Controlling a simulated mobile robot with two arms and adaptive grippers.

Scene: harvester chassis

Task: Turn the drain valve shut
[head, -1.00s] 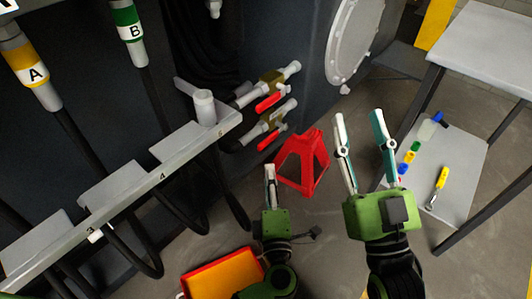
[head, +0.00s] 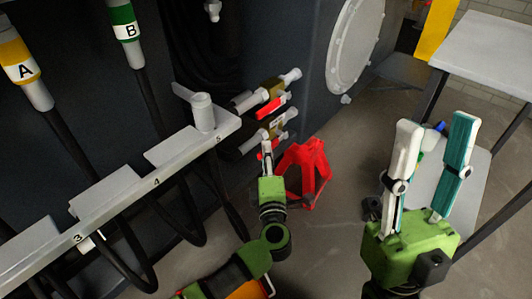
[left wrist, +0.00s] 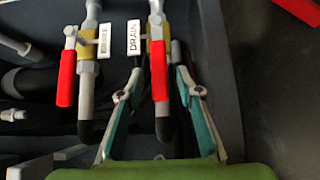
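The drain valve (left wrist: 156,50) has a DRAIN tag and a red lever handle (left wrist: 159,72) that lies along its pipe in the left wrist view. My left gripper (left wrist: 159,76) is open, with one finger on each side of this red handle and gaps visible on both sides. In the head view, my left gripper (head: 267,148) is at the lower valve (head: 277,124), whose red handle is mostly hidden by the fingers. My right gripper (head: 436,122) is open and empty at the right, away from the valves.
A second tagged valve (left wrist: 88,50) with a red handle sits just left of the drain valve in the left wrist view. A red stand (head: 308,165) is on the floor beside my left gripper. A numbered grey rail (head: 120,195) is at left; a grey table (head: 488,50) is at right.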

